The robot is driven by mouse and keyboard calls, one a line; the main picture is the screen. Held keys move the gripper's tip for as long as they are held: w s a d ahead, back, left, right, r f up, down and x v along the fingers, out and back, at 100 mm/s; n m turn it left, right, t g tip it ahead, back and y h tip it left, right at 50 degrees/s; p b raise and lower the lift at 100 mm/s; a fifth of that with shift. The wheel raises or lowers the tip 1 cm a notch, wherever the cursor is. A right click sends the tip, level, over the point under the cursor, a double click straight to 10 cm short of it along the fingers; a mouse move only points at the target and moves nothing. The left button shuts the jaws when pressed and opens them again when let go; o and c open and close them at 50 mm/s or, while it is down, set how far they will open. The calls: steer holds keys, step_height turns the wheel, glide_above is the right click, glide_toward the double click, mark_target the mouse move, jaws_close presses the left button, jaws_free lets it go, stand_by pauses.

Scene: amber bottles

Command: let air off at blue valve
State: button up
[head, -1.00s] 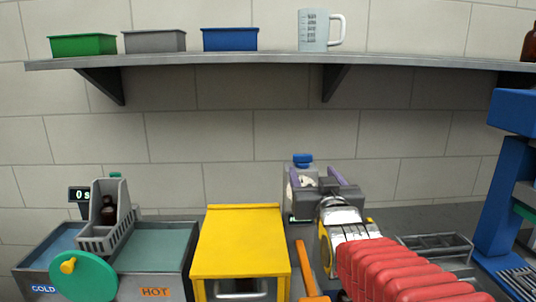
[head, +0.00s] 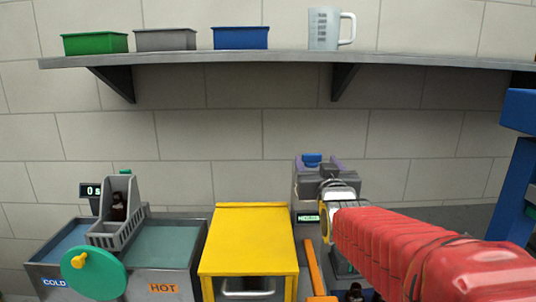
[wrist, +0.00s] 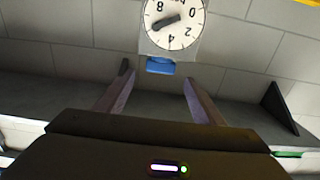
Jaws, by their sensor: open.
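The blue valve (head: 312,160) is a small blue cap at the top of a grey machine (head: 306,193) in the head view. In the wrist view the blue valve (wrist: 160,66) sits at the edge of a round white gauge (wrist: 175,22), its needle near the 6. My gripper (wrist: 157,76) is open and empty, with its two purple fingers either side of the valve in the picture. Whether they reach as far as the valve I cannot tell. In the head view my gripper (head: 320,166) overlaps the machine's top, hiding part of it.
A yellow box (head: 248,240) stands left of the arm, with an orange bar (head: 315,268) between. Cold and hot baths with a bottle rack (head: 117,212) and green wheel (head: 93,273) are farther left. A blue frame (head: 512,185) stands right. A shelf (head: 270,57) runs above.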

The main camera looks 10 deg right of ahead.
mark_target(312, 155)
steer(key=shift+w+d, duration=0.25)
steer(key=shift+w, duration=0.9)
steer(key=shift+w+d, duration=0.2)
steer(key=shift+w, duration=0.9)
steer(key=shift+w+d, duration=0.25)
steer(key=shift+w, duration=0.9)
steer(key=shift+c, duration=0.5)
steer(key=c, duration=0.9)
